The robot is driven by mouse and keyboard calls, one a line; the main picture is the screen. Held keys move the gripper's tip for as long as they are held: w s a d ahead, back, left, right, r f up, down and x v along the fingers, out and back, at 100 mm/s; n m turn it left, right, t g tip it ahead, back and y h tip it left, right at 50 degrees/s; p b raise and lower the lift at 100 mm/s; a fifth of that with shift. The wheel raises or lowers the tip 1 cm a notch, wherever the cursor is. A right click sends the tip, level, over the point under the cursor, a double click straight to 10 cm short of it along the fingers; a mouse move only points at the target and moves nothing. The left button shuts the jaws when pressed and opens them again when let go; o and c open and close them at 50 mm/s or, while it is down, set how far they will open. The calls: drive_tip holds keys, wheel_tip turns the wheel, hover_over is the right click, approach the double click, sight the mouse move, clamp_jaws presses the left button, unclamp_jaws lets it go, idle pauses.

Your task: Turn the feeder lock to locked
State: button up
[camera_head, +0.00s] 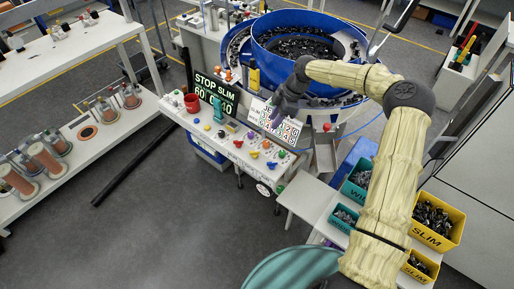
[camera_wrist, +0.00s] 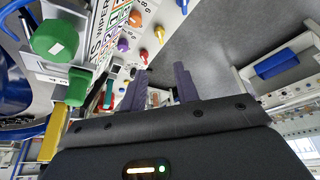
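The control panel (camera_head: 228,143) stands in front of the blue bowl feeder (camera_head: 257,52) and carries several coloured knobs, buttons and levers. I cannot tell which control is the feeder lock; its labels are too small to read. The display (camera_head: 214,91) shows STOP, SLIM and 60. My gripper (camera_head: 278,120) is over the panel's back right part, beside the white label card (camera_head: 285,128), and hides part of it. In the wrist view my gripper (camera_wrist: 161,84) has two purple fingers apart with nothing held between them.
A large green knob (camera_wrist: 55,40) and a yellow post (camera_wrist: 78,113) are close at left in the wrist view. A red mug (camera_head: 192,103) stands at the panel's left end. Yellow bins (camera_head: 437,222) and teal bins (camera_head: 343,218) stand at right.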

sight(257, 151)
drive_tip(key=p+x, duration=0.5)
drive_tip(key=x, duration=1.1)
drive_tip(key=shift+a+f, duration=0.15)
drive_tip(key=shift+f, duration=0.25)
clamp_jaws()
